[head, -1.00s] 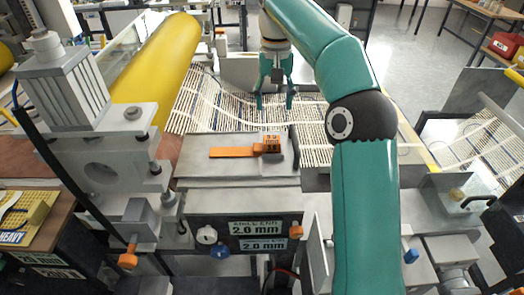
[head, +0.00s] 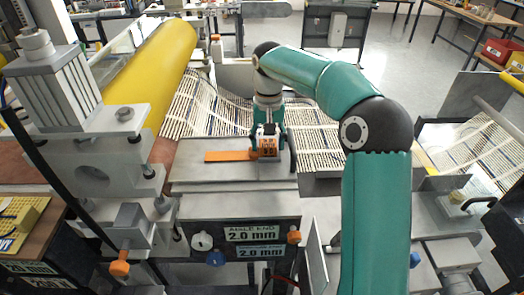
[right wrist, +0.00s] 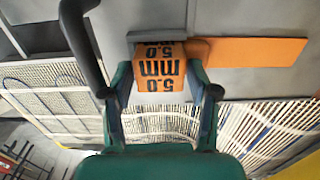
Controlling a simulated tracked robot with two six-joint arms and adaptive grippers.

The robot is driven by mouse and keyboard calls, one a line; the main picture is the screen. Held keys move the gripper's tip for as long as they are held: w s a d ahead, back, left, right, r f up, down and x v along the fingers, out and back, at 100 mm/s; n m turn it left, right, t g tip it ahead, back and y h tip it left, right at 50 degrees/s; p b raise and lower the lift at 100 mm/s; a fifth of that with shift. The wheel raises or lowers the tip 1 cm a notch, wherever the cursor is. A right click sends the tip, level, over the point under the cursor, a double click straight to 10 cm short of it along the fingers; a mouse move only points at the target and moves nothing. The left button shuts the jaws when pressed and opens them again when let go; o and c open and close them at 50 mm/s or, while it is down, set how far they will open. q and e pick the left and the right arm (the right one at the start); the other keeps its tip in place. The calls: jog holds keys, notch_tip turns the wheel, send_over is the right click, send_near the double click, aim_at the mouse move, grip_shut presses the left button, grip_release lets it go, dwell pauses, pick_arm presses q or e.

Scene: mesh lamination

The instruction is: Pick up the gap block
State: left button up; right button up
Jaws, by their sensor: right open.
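The gap block (head: 267,144) is a small orange block with dark lettering. It sits on the grey plate (head: 190,174) at the machine's middle, with a flat orange strip (head: 228,156) reaching left from it. In the right wrist view the block (right wrist: 160,68) reads "5.0 mm", and its strip (right wrist: 250,51) runs to the right. My right gripper (right wrist: 160,100) is open, with one finger on each side of the block. Whether the fingers touch it I cannot tell. In the head view the gripper (head: 267,132) is down at the block and partly hides it. My left gripper is not in view.
A yellow roller (head: 150,72) lies at the left behind a grey clamp housing (head: 75,95). Striped mesh (head: 205,108) spreads behind the plate. Signs reading "2.0 mm" (head: 253,236) are on the front panel. A second mesh web (head: 470,150) is at the right.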

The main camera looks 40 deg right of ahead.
jog(key=c, duration=1.1)
jog(key=shift+r, duration=0.15)
